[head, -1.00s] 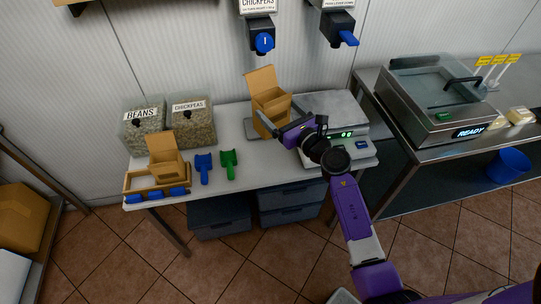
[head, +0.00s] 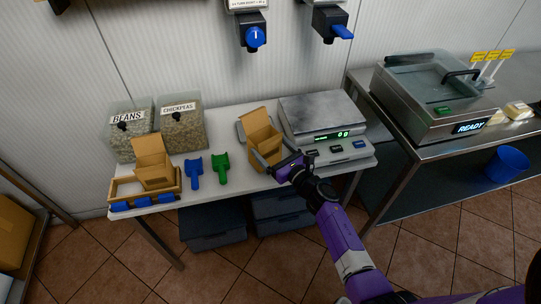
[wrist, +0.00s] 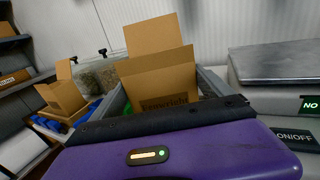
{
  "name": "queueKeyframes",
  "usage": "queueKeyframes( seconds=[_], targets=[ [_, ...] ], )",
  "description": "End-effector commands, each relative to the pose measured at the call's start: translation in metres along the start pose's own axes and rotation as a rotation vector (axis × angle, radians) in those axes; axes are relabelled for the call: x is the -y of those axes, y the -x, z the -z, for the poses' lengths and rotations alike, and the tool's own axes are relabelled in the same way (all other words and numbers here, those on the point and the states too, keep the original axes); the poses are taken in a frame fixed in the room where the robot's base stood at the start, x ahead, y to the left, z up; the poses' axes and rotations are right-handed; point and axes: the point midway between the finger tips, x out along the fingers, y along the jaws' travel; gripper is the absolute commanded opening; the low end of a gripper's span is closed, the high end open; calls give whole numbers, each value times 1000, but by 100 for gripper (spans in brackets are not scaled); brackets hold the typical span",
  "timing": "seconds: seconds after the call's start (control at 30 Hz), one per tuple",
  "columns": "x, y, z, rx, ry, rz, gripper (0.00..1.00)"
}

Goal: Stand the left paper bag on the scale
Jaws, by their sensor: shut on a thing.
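Two open brown paper bags show. One bag (head: 153,163) stands at the left in a wooden tray (head: 179,186). My gripper (head: 262,148) is shut on the other, right-hand bag (head: 263,137), with a finger on either side; it is upright, its mouth open. In the wrist view this held bag (wrist: 160,75) is between the fingers. I cannot tell whether its bottom touches the table. The scale (head: 320,112) is just right of the held bag, its steel plate empty and its display reading 0 g.
A blue scoop (head: 194,171) and a green scoop (head: 221,170) lie between the tray and the held bag. Bins of beans (head: 128,132) and chickpeas (head: 184,122) stand behind. Dispensers (head: 252,32) hang above. A sealing machine (head: 430,95) stands on the right table.

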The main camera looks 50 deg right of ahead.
Motion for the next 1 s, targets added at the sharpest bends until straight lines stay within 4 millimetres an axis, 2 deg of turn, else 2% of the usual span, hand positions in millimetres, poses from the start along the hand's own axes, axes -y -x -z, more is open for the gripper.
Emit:
queueKeyframes(
  seconds=[0.03,0.17,0.63,0.67,0.7,1.0],
  targets=[
    [0,0,13,-2,-2,-1,33],
    [-1,0,26,-1,-1,-2,33],
    [-1,0,32,0,0,-2,33],
    [-1,0,30,0,0,-1,96],
    [-1,0,30,0,-1,-1,100],
    [0,0,27,0,0,-1,100]
  ],
)
